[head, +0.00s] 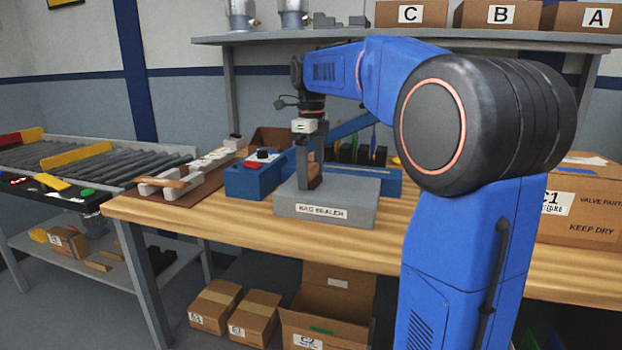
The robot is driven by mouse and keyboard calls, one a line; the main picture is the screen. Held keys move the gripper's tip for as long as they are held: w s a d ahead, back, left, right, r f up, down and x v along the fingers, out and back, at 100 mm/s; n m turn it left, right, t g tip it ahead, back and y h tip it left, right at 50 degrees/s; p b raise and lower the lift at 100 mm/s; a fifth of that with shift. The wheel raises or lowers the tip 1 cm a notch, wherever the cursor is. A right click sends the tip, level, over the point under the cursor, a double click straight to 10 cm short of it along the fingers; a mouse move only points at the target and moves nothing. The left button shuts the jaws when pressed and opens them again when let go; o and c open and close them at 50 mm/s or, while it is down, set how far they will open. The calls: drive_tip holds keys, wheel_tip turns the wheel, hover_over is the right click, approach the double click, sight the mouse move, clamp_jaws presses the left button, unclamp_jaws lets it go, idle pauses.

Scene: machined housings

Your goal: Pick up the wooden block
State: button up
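A small brown wooden block (315,177) shows at the top of the grey bag sealer (345,205) on the workbench. My gripper (311,175) points straight down over the sealer, with its fingertips at the block's level. The near finger covers the block's left part. A narrow gap shows between the fingers higher up. I cannot tell whether the fingers touch the block, or whether it rests on the sealer.
A blue box with a knob (255,174) stands left of the sealer. A grey fixture (160,187) with a brown piece lies on a brown mat. A roller conveyor (100,170) is at the left. A shelf (440,42) with boxes runs above the bench. A carton (580,215) stands at the right.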

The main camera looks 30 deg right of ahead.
sight(311, 165)
drive_tip(key=c, duration=1.1)
drive_tip(key=shift+c, duration=0.2)
drive_tip(key=shift+r, duration=0.15)
wheel_tip(311, 165, up, 10)
drive_tip(key=shift+f, duration=0.1)
drive_tip(key=shift+o, duration=1.3)
drive_tip(key=shift+c, duration=0.5)
